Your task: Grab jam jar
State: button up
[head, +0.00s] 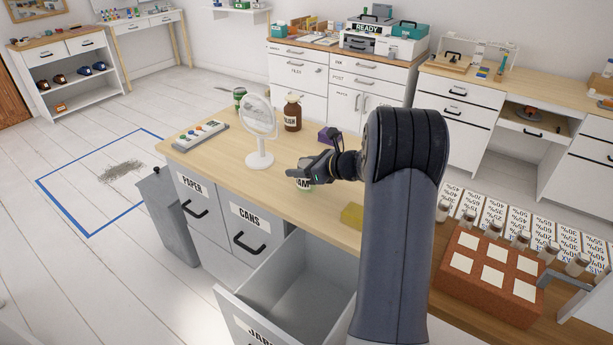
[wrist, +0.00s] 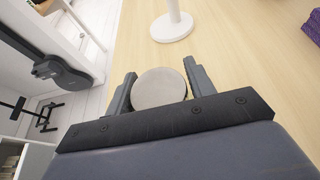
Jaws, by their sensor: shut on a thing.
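The jam jar (head: 303,184), with a white label reading "AM" where it shows, stands at the front edge of the wooden desk top, mostly hidden under my gripper (head: 308,170). In the wrist view its round grey lid (wrist: 159,89) sits between the two dark fingers of my gripper (wrist: 158,72). The fingers are shut on the jar from both sides. I cannot tell whether its base touches the desk.
An open, empty-looking drawer (head: 301,285) labelled JARS juts out below. A white fan (head: 260,130), a brown jar (head: 292,113), a purple box (head: 327,136) and a yellow block (head: 352,215) stand on the desk. A grey bin (head: 168,215) stands left.

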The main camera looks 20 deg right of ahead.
jog(key=shift+c, duration=0.9)
